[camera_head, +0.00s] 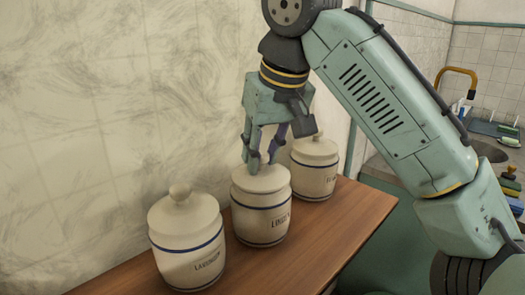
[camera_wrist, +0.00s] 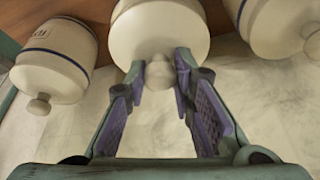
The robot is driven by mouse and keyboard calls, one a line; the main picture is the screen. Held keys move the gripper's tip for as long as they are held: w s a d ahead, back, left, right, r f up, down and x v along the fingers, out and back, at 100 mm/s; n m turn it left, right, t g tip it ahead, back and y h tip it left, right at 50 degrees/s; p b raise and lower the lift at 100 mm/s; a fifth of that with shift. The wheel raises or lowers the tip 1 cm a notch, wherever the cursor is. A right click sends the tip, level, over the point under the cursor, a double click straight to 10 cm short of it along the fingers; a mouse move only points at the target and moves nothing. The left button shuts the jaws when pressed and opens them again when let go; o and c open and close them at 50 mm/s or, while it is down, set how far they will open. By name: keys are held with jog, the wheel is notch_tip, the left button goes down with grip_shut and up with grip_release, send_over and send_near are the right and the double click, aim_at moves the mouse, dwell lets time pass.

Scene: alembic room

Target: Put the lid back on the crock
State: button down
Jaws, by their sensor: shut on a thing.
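The middle crock (camera_head: 258,222), cream with blue bands and dark lettering, stands on the wooden counter. Its cream lid (camera_head: 272,181) is at the crock's mouth, and I see no clear gap between them. My gripper (camera_head: 263,160) points down from above and is shut on the lid's knob. In the wrist view the round knob (camera_wrist: 159,73) is between the purple-padded fingers of my gripper (camera_wrist: 160,84). The lid's pale disc (camera_wrist: 159,32) hides most of the crock's body there. In the head view the fingers hide the knob.
A similar lidded crock (camera_head: 188,245) stands close on the left, and another (camera_head: 314,170) behind on the right. The plain wall runs along the counter's (camera_head: 325,230) back. Bare wood lies in front of the crocks. A sink (camera_head: 490,152) is at far right.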

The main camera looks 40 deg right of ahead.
jog(key=shift+f, duration=0.15)
dwell(0.4)
jog(key=c, duration=1.3)
grip_release()
jog(key=shift+f+b, duration=0.3)
jog(key=shift+f, duration=0.2)
jog(key=shift+r, duration=0.1)
dwell(0.5)
jog(key=shift+r+p, duration=0.55)
jog(key=shift+r, duration=0.05)
jog(key=shift+o, duration=0.3)
jog(key=shift+f, duration=0.1)
